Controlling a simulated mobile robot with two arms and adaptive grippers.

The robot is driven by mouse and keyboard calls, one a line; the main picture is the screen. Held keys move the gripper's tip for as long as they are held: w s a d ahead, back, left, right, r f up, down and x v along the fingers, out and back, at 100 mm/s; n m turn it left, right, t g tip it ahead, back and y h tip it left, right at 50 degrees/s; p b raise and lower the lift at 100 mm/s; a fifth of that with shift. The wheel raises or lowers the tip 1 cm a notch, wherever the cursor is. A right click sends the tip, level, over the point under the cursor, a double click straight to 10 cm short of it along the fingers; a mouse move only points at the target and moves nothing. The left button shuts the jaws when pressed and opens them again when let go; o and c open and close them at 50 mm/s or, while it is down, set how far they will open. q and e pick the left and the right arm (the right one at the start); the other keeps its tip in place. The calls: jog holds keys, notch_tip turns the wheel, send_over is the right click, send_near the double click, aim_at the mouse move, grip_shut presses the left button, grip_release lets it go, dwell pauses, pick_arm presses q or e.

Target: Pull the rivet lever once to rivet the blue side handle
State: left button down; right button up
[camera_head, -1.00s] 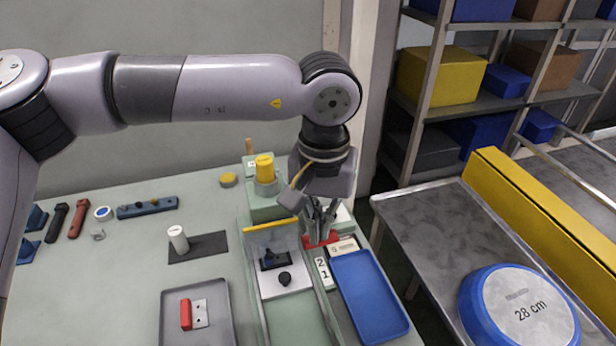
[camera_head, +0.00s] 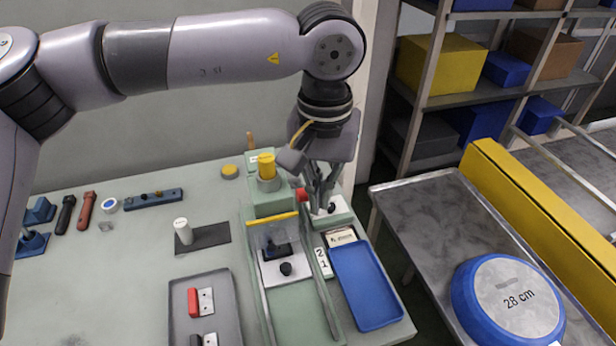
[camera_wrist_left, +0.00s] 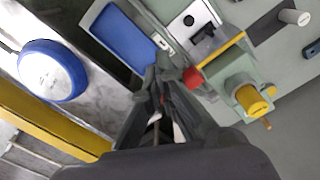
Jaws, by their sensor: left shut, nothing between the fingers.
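The green rivet press (camera_head: 270,203) has a yellow cylinder (camera_head: 266,166) on top. A red knob (camera_head: 300,194), apparently the rivet lever's grip, is at the press's right side. It also shows in the wrist view (camera_wrist_left: 193,78). My right gripper is not in view.
A blue tray (camera_head: 366,285) lies right of the fixture. A grey tray (camera_head: 176,305) with red and dark handles is at the front left. Tools lie at the table's left. A blue pan (camera_head: 463,300) sits on the metal conveyor. Shelves stand at the back right.

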pick_arm(q)
notch_tip(320, 180, up, 9)
jog(key=p, duration=0.5)
jog(key=shift+s+d+r, duration=0.15)
jog(key=shift+s, duration=0.3)
